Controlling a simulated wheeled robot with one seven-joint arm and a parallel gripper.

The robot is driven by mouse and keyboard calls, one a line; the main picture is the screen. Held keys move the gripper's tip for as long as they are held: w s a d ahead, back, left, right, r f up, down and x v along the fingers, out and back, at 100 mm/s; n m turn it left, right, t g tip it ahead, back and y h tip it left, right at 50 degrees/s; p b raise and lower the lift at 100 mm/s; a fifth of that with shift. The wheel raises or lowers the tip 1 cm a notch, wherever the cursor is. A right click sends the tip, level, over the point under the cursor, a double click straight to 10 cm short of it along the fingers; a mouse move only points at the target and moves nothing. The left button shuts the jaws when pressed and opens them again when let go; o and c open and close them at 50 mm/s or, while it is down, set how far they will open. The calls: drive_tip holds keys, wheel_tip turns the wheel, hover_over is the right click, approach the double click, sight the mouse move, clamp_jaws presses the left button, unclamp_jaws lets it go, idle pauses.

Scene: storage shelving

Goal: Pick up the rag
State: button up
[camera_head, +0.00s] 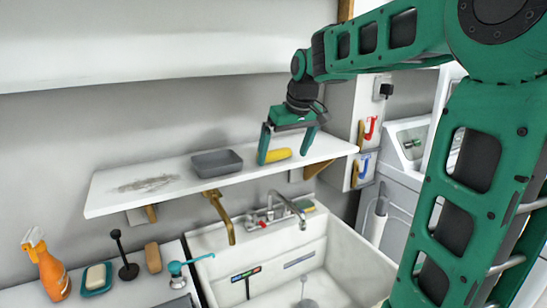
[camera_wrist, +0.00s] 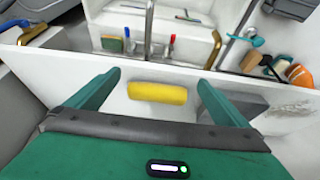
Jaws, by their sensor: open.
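A yellow rolled bundle (camera_head: 279,155), the only thing in view that looks like the rag, lies on the white shelf (camera_head: 240,185) near its right end. It also shows in the wrist view (camera_wrist: 157,93), centred between my two fingers. My gripper (camera_head: 284,157) is open and empty, with its fingers pointing down at the yellow roll. In the wrist view my gripper (camera_wrist: 158,81) has a finger on each side of the roll, with gaps to both ends. The exact height of the fingertips over the shelf is hard to tell.
A grey tray (camera_head: 217,163) stands on the shelf left of the roll, and a dark stain (camera_head: 147,184) marks the shelf's left part. Below are a sink (camera_head: 350,270), faucets, an orange spray bottle (camera_head: 48,270) and brushes. A wall cabinet hangs above.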

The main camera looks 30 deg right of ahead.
sight(275, 150)
drive_tip(key=shift+w+f, duration=0.2)
drive_tip(key=shift+w, duration=0.7)
drive_tip(key=shift+w+f, duration=0.2)
drive_tip(key=shift+w, duration=0.65)
drive_tip(key=shift+w+f, duration=0.2)
drive_tip(key=shift+w, duration=0.7)
drive_tip(key=c, duration=0.7)
